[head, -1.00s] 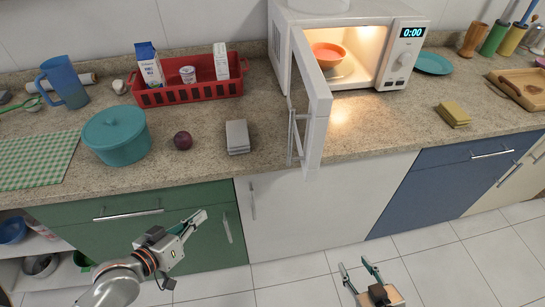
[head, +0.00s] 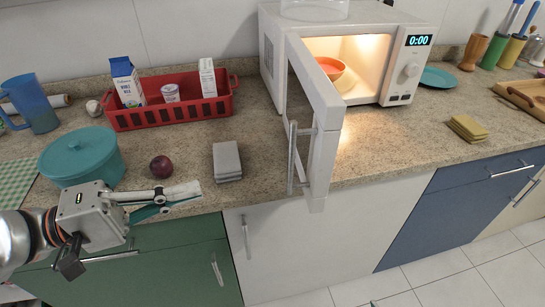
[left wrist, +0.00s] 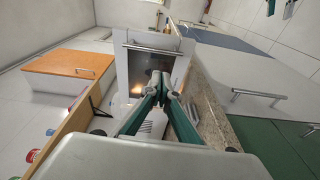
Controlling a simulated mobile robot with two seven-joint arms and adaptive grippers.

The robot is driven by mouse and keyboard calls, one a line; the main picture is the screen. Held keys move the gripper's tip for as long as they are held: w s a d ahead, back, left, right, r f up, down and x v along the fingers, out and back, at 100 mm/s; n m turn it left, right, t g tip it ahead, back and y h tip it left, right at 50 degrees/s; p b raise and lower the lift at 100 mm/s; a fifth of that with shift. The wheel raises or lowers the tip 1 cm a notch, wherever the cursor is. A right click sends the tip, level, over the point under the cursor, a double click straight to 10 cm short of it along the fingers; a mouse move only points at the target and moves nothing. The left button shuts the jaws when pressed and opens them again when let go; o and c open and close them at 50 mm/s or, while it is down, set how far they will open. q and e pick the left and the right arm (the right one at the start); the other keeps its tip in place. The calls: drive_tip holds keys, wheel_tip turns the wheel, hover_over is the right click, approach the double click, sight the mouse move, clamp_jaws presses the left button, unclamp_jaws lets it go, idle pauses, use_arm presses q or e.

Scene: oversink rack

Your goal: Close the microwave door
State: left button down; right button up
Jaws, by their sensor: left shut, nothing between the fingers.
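The white microwave (head: 395,70) stands at the back of the counter, its lit inside showing. Its door (head: 325,130) is wide open and swung out toward me, with a vertical metal handle (head: 293,158) on its left face. An orange bowl (head: 331,68) sits inside. My left gripper (head: 190,192) is shut and empty, near the counter's front edge, left of the door and apart from it. In the left wrist view the fingers (left wrist: 162,82) point toward the door (left wrist: 122,72) and its handle (left wrist: 155,48). My right gripper is not in view.
A grey cloth stack (head: 227,161) lies between my left gripper and the door. A plum (head: 161,166), a teal pot (head: 80,158) and a red basket (head: 190,112) stand to the left. Yellow sponges (head: 467,128) lie right of the microwave. Counter just left of the door is clear.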

use_arm(q)
drive_tip(key=s+p+x, duration=0.1)
drive_tip(key=p+x, duration=0.5)
drive_tip(key=x, duration=0.8)
drive_tip(key=shift+d+r, duration=0.35)
drive_tip(key=shift+r, duration=0.2)
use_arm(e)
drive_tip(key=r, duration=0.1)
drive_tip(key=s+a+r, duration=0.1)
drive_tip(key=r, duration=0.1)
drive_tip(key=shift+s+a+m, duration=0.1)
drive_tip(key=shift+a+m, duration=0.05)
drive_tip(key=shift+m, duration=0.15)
use_arm(q)
drive_tip(key=shift+w, duration=0.15)
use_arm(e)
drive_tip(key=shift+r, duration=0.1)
